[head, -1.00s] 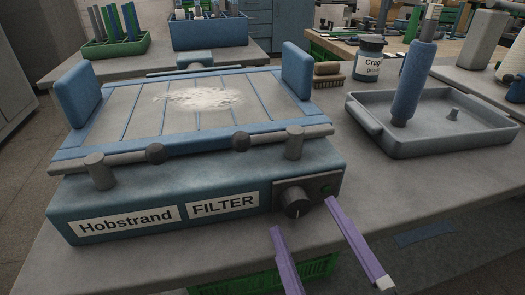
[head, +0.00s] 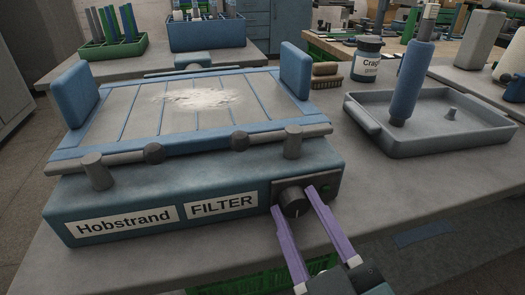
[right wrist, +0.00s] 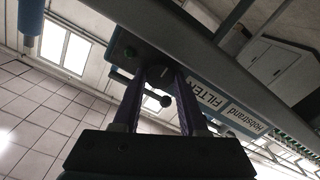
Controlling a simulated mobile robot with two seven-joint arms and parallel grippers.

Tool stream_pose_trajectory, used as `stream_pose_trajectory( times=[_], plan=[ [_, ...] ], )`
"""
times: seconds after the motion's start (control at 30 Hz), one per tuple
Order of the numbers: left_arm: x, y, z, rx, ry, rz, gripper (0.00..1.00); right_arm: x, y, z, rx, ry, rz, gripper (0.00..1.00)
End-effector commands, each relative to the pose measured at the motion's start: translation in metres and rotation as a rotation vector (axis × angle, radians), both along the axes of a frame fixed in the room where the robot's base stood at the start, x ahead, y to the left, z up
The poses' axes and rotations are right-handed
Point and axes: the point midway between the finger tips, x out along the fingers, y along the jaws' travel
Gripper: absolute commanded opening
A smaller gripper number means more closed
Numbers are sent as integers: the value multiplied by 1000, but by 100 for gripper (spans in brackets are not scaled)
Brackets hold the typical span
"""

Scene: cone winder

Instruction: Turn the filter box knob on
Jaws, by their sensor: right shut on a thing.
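The filter box (head: 115,190) is a blue-grey housing labelled "Hobstrand FILTER" on the grey bench. Its dark round knob (head: 294,203) is on a dark panel at the right end of the front face, with a small pale mark low on it. My right gripper (head: 292,199) has its two purple fingers on either side of the knob and is shut on it. The right wrist view also shows the knob (right wrist: 157,74) between the fingertips. My left gripper is not in view.
A slatted tray (head: 130,115) with white powder lies on the box. To the right are a grey tray (head: 440,148) with a blue cylinder (head: 409,80), a labelled jar (head: 366,62) and a brush (head: 327,76). The bench right of the knob is clear.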

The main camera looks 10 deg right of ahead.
Motion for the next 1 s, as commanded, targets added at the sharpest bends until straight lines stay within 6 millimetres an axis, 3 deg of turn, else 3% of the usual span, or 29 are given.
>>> stream_pose_trajectory(
  times=[0.17,0.57,1.0],
  plan=[
    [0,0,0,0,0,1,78,0,0,0,0,0,0,0],
    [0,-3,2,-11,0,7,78,0,0,0,34,1,0,0],
    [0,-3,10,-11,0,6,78,0,-1,1,345,14,-1,0]
  ],
)
